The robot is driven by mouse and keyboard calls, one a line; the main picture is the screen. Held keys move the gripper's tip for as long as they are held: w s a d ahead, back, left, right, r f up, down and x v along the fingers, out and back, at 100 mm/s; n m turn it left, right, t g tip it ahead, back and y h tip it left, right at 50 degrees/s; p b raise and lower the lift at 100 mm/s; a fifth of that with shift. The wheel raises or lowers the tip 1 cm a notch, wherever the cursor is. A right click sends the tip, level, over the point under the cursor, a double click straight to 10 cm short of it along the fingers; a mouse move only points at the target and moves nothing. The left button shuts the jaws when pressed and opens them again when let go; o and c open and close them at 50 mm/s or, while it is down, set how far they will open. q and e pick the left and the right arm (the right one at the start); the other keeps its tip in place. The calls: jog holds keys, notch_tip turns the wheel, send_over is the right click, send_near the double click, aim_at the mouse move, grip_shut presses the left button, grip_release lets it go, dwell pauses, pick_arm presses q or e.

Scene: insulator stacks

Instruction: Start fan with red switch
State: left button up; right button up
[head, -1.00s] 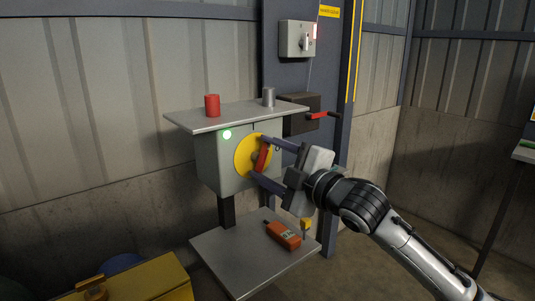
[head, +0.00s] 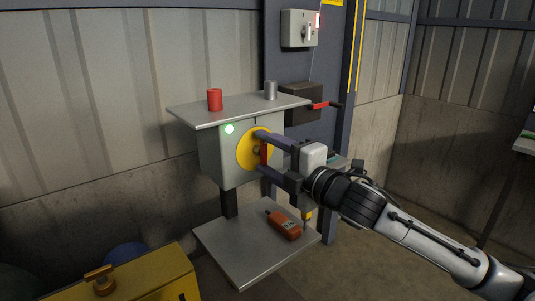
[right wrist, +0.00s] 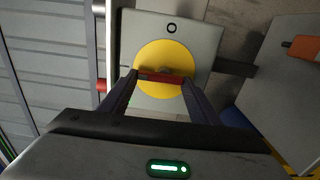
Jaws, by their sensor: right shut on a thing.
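The red switch handle (head: 264,153) sits on a round yellow plate (head: 243,148) on the front of a grey box (head: 213,158). A green lamp (head: 229,129) glows on that box. My right gripper (head: 261,153) is shut on the red handle, one finger at each end. The handle stands about upright in the head view. My left gripper is out of view. No fan shows.
A shelf (head: 190,110) above the box carries a red cylinder (head: 214,99) and a grey cylinder (head: 271,90). An orange handheld device (head: 284,225) lies on the lower shelf (head: 240,262). A red-handled crank box (head: 300,103) and a grey wall switch (head: 298,29) are behind. A yellow case (head: 140,282) stands front left.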

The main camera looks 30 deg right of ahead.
jog(key=shift+f, duration=0.1)
jog(key=o, duration=1)
jog(key=shift+o, duration=0.2)
jog(key=shift+s, duration=0.1)
jog(key=shift+s, duration=0.6)
jog(key=s+b, duration=0.1)
jog(key=s, duration=0.8)
jog(key=shift+d, duration=0.4)
